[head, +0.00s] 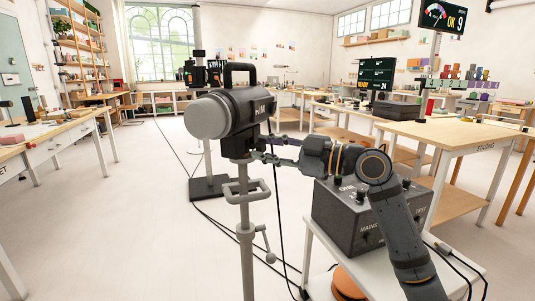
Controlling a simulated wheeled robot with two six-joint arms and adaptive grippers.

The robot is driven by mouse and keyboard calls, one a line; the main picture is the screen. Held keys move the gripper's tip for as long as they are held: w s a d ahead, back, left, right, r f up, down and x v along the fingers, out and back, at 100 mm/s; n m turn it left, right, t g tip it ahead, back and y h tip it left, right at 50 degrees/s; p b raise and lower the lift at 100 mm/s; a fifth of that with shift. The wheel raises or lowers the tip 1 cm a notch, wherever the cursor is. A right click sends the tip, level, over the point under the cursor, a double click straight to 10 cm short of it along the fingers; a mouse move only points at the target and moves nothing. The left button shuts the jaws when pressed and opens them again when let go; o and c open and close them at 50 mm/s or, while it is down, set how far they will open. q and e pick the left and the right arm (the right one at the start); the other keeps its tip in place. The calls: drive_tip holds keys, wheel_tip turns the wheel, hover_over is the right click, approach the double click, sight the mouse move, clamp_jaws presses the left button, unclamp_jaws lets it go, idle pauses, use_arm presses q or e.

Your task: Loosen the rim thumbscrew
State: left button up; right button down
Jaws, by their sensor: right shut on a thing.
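A dark lamp head (228,112) with a pale grey round front and a top handle sits on a grey upright stand (246,235) in the middle of the head view. My right arm comes in from the lower right. My right gripper (260,156) is at the joint just below the lamp head, on its right side. It is shut on the rim thumbscrew there; the fingertips hide most of the screw. My left gripper is not in view.
A dark control box (345,222) stands on a white cart (375,287) under my right arm. Cables (282,265) run across the floor beside the stand. A wooden bench (460,131) is at the right, another table (60,130) at the left.

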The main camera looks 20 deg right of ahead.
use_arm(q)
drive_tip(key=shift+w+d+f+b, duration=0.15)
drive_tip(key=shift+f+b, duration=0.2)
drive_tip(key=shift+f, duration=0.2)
use_arm(e)
drive_tip(key=shift+n, duration=1.5)
drive_tip(key=c, duration=1)
unclamp_jaws()
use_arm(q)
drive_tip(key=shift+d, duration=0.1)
